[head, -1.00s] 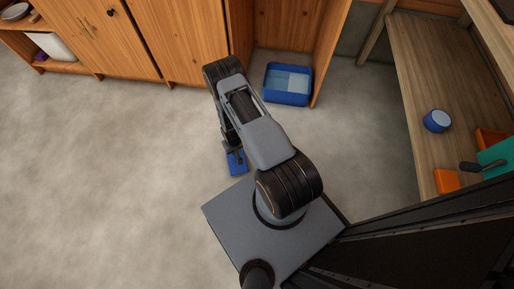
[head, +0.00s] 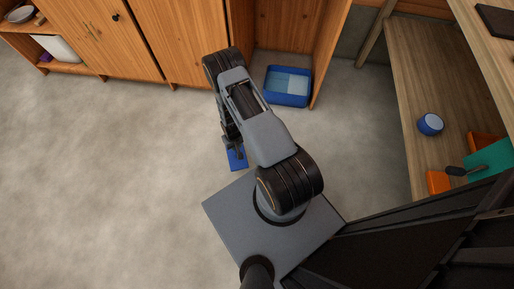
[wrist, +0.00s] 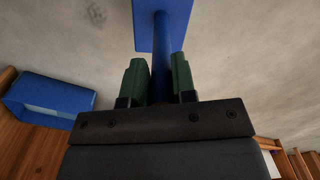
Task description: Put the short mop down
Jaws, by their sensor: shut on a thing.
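The short mop shows in the wrist view as a blue handle (wrist: 161,60) running down to a flat blue head (wrist: 180,12) at the top of the picture. My gripper (wrist: 160,80) has its two green fingers on either side of the handle and is shut on it. In the head view the blue mop head (head: 237,158) shows below my gripper (head: 233,143), just beyond the front of my base. My arm hides most of the handle there. I cannot tell whether the mop head touches the floor.
A blue bin (head: 288,86) with light blue contents stands in an open cabinet bay; the bin also shows in the wrist view (wrist: 50,93). Wooden cabinets (head: 180,40) line the back. A wooden bench (head: 428,90) at right holds a blue cup (head: 430,124). The floor (head: 110,170) at left is clear.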

